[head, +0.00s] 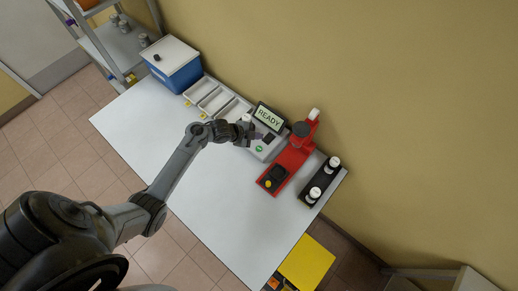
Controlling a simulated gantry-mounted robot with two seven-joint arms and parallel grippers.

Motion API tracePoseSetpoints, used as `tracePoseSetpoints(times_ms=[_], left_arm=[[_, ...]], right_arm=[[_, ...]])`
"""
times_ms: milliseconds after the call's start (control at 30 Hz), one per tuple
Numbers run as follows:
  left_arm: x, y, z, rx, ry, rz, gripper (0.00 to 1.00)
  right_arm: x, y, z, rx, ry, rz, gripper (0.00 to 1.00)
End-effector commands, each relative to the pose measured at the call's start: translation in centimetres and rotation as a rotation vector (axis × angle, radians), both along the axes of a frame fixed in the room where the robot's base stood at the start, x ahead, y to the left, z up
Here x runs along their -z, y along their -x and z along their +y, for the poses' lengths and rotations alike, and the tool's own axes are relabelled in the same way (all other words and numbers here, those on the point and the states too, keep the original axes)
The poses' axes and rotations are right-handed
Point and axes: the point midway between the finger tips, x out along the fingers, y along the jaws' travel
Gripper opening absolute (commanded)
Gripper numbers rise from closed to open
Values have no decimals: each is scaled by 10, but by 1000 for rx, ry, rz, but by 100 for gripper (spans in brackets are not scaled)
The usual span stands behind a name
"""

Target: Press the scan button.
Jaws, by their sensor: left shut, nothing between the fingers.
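The analyzer (266,147) is a grey box near the back of the white table. Its tilted screen (269,117) reads READY. A small green button (259,149) shows on its front right of my gripper; I take it for the scan button. My left gripper (249,134) is shut and empty, over or beside the analyzer's left part. Whether it touches the analyzer cannot be told. The gripper and wrist hide part of the analyzer's left side. My right gripper is not in view.
A red device (296,155) stands close right of the analyzer, with a black rack (310,185) of white-capped bottles beyond it. Grey trays (216,100) and a blue box (174,72) line the back left. The table's front-left area (135,120) is clear.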

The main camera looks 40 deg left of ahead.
Motion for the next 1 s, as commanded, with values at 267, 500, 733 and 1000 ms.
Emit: tracePoseSetpoints(times_ms=[267, 500, 733, 1000], left_arm=[[34, 0, 0, -1, 2, 0, 0], [62, 0, 0, 1, -1, 1, 0], [77, 0, 0, 0, 0, 0, 0], [79, 0, 0, 0, 0, 0, 0]], right_arm=[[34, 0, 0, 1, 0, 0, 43], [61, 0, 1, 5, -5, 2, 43], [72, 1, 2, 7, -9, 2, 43], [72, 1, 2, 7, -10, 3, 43]])
